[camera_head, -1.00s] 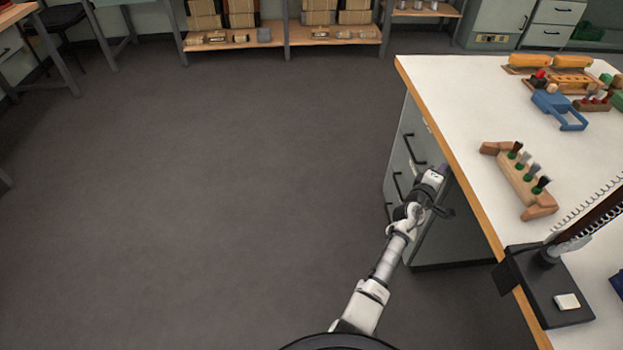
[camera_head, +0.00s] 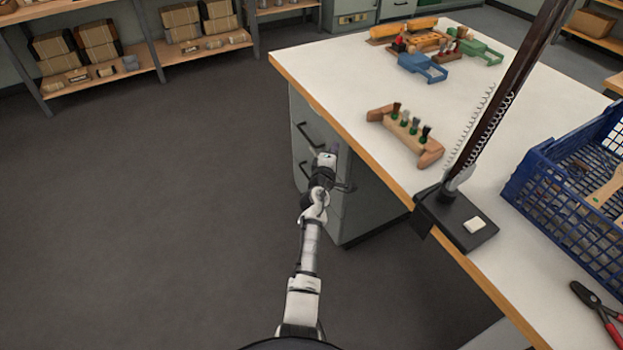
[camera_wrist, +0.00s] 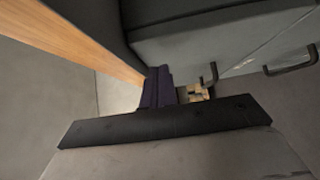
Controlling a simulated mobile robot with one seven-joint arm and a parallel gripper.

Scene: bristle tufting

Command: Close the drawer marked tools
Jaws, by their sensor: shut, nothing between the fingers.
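The grey-green drawer unit (camera_head: 302,110) stands under the left end of the white workbench, with dark bar handles on its front. Its front and handles also show in the wrist view (camera_wrist: 235,35), next to a small tan patch that may be a label. I cannot read any marking, so I cannot tell which drawer is tools or how far it stands out. My gripper (camera_head: 337,148) is beside the drawer unit, just below the bench edge, and partly hides the front. In the wrist view its dark purple fingers (camera_wrist: 158,88) are shut and empty, close to a handle; contact is unclear.
The workbench (camera_head: 340,75) has a wooden edge right above my gripper. On it are a wooden brush holder (camera_head: 405,132), a black lamp-like stand (camera_head: 455,215), a blue crate (camera_head: 560,205) and red-handled pliers (camera_head: 600,312). The floor (camera_head: 150,200) to the left is clear.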

